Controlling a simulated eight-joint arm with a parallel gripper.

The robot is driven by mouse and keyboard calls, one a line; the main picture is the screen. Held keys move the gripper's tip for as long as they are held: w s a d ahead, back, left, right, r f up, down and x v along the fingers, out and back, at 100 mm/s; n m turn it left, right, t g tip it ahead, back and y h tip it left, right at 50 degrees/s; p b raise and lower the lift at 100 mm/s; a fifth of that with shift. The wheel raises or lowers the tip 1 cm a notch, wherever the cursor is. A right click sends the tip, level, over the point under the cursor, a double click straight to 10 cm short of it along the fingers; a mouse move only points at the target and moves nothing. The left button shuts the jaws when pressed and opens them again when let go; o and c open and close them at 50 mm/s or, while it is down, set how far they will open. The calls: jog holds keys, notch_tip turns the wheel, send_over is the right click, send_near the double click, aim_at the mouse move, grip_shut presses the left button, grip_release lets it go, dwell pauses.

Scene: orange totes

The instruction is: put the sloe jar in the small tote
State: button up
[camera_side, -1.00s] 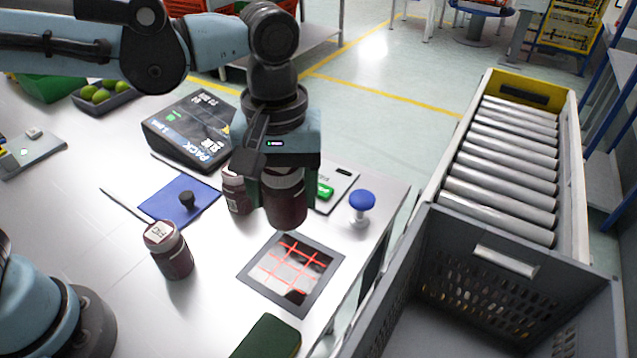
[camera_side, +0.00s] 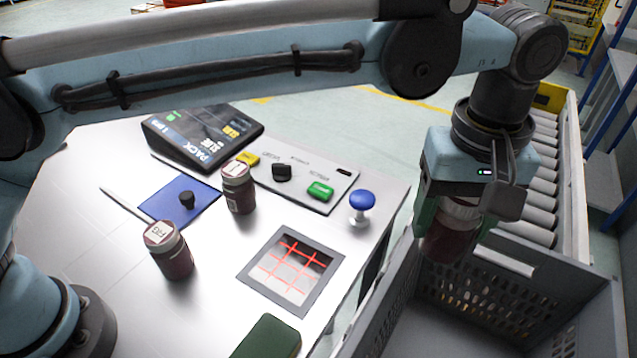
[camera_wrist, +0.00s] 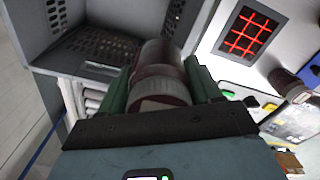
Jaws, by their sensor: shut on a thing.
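The held jar also shows between the fingers in the wrist view (camera_wrist: 158,62). Its label cannot be read. The tote has slotted walls, and its inside is only partly visible. Two similar dark jars stand on the table: one at the front left (camera_side: 171,255) with writing on its lid, the other (camera_side: 238,192) further back near the button panel.
A scanner window (camera_side: 251,283) with red lines is set in the table. A blue knob (camera_side: 362,201) stands at the table's right edge, beside the button panel (camera_side: 335,172). The PACK screen (camera_side: 205,139) and a blue mat (camera_side: 165,205) lie further left. Rollers (camera_side: 543,185) run behind the tote.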

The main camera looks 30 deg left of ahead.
jog(key=s+d+f, duration=0.1)
jog(key=d+f, duration=0.1)
jog(key=d, duration=0.2)
notch_tip(320, 180, down, 23)
jog(key=shift+s+f, duration=0.1)
jog(key=shift+f, duration=0.05)
dwell(0.5)
jog(key=o, duration=1.3)
jog(key=shift+f, duration=0.1)
jog(key=shift+o, duration=0.2)
notch_tip(320, 180, up, 12)
jog(key=shift+d+r, duration=0.1)
jog(key=shift+r, duration=0.1)
